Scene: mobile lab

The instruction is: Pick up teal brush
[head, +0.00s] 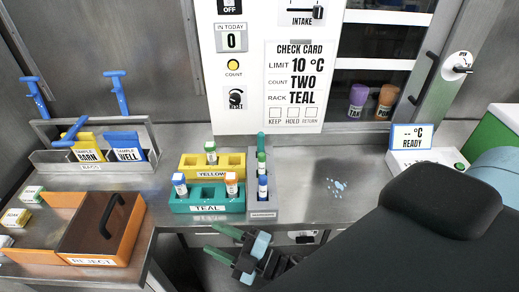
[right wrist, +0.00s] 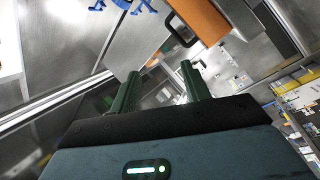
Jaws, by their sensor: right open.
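A slim upright teal handle (head: 261,140), which looks like the teal brush, stands in the back of a narrow grey holder (head: 263,214) at the middle of the bench. Its lower part is hidden by the holder and the vials in front. My right gripper (head: 219,243) is open and empty, below and in front of the bench edge, left of and nearer than the holder. In the right wrist view its two green fingers (right wrist: 160,72) are apart with nothing between them. The brush cannot be made out there. My left gripper is not in view.
A teal rack (head: 207,209) and a yellow rack (head: 213,172) with vials stand left of the holder. An orange reject bin (head: 127,250) is at front left. Small blue-white drops (head: 337,187) lie on the bench right of the holder. My dark arm covers the lower right.

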